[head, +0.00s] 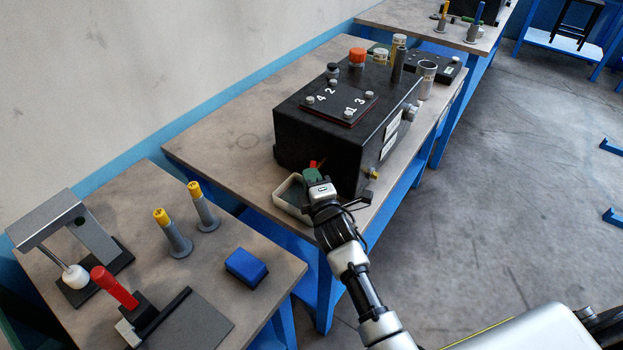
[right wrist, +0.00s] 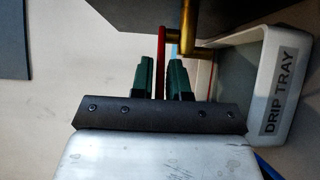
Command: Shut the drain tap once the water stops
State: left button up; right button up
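The drain tap is a brass fitting (right wrist: 190,43) with a red lever (right wrist: 161,60), low on a black tank (head: 300,140). In the head view the red lever (head: 316,164) shows just above my right gripper (head: 313,176). In the right wrist view my right gripper's green fingers (right wrist: 162,80) stand close on both sides of the lever and appear shut on it. The white drip tray (right wrist: 285,90) is right of the fingers; in the head view the tray (head: 283,201) sits below the tank. I cannot make out any water. My left gripper is not in view.
A nearer bench holds a red-handled tool (head: 114,287), a blue block (head: 246,267) and two yellow-topped posts (head: 203,207). Open floor (head: 500,190) lies to the right.

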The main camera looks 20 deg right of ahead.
grip_shut()
jog(key=shift+d+f+n+g+y+p, duration=0.15)
jog(key=shift+d+n+g+y, duration=0.65)
jog(key=shift+n+y, duration=1.05)
jog(key=shift+d+r+n+g+y+p, duration=0.1)
jog(key=shift+d+n+g+y, duration=0.8)
jog(key=shift+y, duration=1.6)
jog(key=shift+d+f+n+g+y+p, duration=0.15)
jog(key=shift+d+n+g+y, duration=0.3)
jog(key=shift+n+g+y, duration=1.05)
jog(key=shift+r+n+t+y, duration=0.15)
jog(key=shift+n+t+y, duration=0.2)
jog(key=shift+t+y, duration=0.25)
